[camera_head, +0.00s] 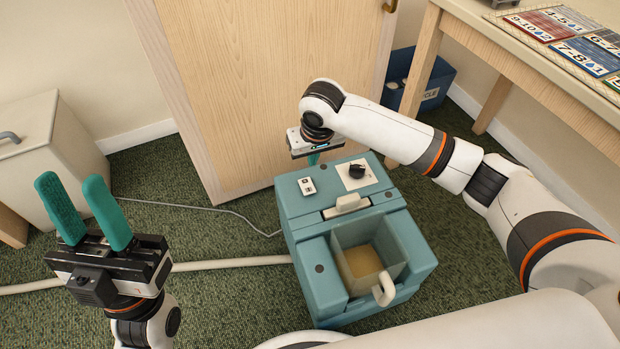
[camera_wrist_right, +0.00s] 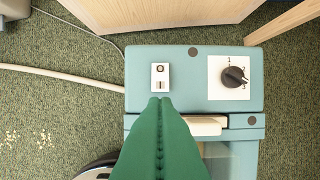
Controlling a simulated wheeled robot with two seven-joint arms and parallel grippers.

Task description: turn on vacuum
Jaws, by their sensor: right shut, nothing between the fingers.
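The teal vacuum (camera_head: 300,262) stands on the green carpet, with a clear bin (camera_head: 350,243) in its front part. On its top are a white rocker switch (camera_head: 307,186) marked 0 and I and a dark round dial (camera_head: 357,171) on a white plate. The switch (camera_wrist_right: 160,77) and dial (camera_wrist_right: 234,77) also show in the right wrist view. My right gripper (camera_wrist_right: 163,100) is shut and empty; its green fingertips appear just below the switch in that view. Whether they touch it I cannot tell. My left gripper (camera_head: 69,182) is open and empty, left of the vacuum.
A pale hose (camera_head: 225,264) and a thin grey cord (camera_head: 200,207) run left from the vacuum. A wooden door (camera_head: 260,80) stands behind it. A table (camera_head: 530,70) with cards is at the right, with a blue recycling bin (camera_head: 432,85) beneath. A beige cabinet (camera_head: 45,150) stands left.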

